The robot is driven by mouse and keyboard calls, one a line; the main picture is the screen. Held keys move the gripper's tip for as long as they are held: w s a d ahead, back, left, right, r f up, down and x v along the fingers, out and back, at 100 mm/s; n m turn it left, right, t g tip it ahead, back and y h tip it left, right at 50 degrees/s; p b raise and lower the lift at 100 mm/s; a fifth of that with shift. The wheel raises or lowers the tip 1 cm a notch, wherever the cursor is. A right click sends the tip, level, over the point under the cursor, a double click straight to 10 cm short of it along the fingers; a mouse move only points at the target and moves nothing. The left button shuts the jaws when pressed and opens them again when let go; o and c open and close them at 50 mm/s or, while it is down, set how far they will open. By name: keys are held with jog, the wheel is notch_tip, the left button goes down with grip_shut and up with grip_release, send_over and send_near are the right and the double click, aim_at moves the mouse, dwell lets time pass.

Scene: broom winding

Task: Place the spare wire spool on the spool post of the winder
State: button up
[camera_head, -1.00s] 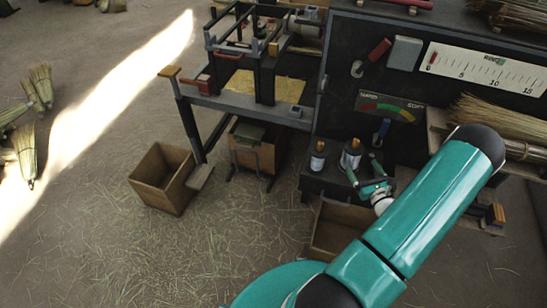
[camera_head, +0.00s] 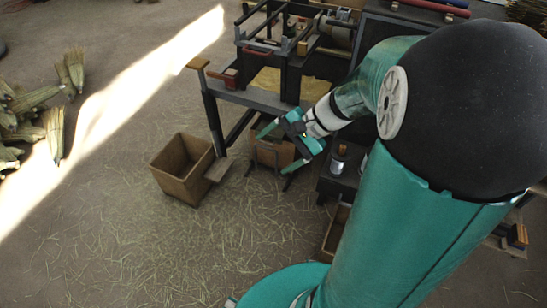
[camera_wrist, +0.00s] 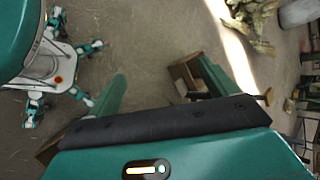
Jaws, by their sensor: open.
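My gripper (camera_head: 273,153) is open in the head view, in front of the winder bench, with nothing seen between its fingers. In the wrist view its two teal fingers (camera_wrist: 160,70) stand apart over bare floor. The winder (camera_head: 290,45) is a dark frame on a bench at the top, with a roll at its right. Its spool post cannot be made out.
An open wooden box (camera_head: 183,170) stands on the floor left of the bench. Another box (camera_head: 270,150) is under the bench, behind my gripper. Broom heads (camera_head: 50,110) lie at the far left. The straw-littered floor at lower left is clear.

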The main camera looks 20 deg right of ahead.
jog(key=s+a+r+n+t+h, duration=0.2)
jog(key=s+a+r+n+h, duration=0.4)
jog(key=s+r+n+h, duration=0.2)
notch_tip(320, 180, up, 3)
jog(key=s+n, duration=0.2)
jog(key=n, duration=0.1)
jog(key=shift+s+n, duration=0.2)
jog(key=shift+n, duration=0.2)
jog(key=shift+c, duration=0.5)
jog(key=c, duration=1)
jog(key=shift+d, duration=0.15)
